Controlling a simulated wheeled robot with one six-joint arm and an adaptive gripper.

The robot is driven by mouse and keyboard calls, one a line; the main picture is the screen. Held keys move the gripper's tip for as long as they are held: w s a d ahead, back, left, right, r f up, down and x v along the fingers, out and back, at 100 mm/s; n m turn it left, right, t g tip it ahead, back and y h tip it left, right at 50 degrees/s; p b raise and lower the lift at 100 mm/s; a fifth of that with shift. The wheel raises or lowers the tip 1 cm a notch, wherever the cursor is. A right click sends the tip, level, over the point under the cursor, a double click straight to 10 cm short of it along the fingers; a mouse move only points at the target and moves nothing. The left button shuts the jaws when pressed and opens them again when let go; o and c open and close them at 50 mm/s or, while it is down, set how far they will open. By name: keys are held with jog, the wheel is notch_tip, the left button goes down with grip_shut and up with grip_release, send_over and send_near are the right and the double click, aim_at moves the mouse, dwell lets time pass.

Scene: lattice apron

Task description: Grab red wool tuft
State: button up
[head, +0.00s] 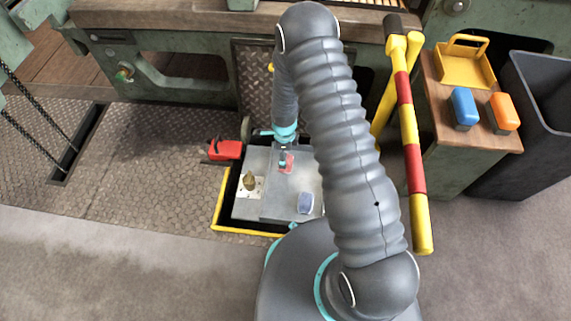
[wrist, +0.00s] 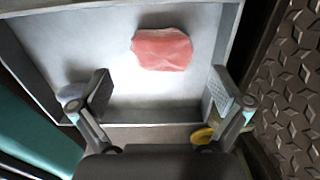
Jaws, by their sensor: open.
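The red wool tuft, a pinkish-red lump (wrist: 162,49), lies on a pale grey tray floor (wrist: 110,35) in the wrist view, past my fingertips and roughly centred between them. In the head view the tuft (head: 288,162) shows small, partly behind my gripper (head: 283,158), which hangs over it. My gripper (wrist: 161,92) is open, its two fingers wide apart with nothing between them. The tuft looks apart from both fingers. The height of the fingers over the tray is hard to judge.
The tray has a raised rim (wrist: 160,117). A blue-grey piece (head: 305,202) and a brown lump (head: 250,181) lie nearby. A red object (head: 225,150) is at the left. A yellow-and-red rail (head: 411,140) stands right of my arm. A yellow round piece (wrist: 202,135) shows by my right finger.

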aim_at(290, 158)
jog(key=shift+w+d+f, duration=0.1)
jog(key=shift+d+f, duration=0.05)
jog(key=shift+f, duration=1.5)
jog(key=shift+d+f, duration=0.15)
jog(key=shift+f, duration=1.5)
jog(key=shift+b, duration=0.3)
jog(key=c, duration=0.7)
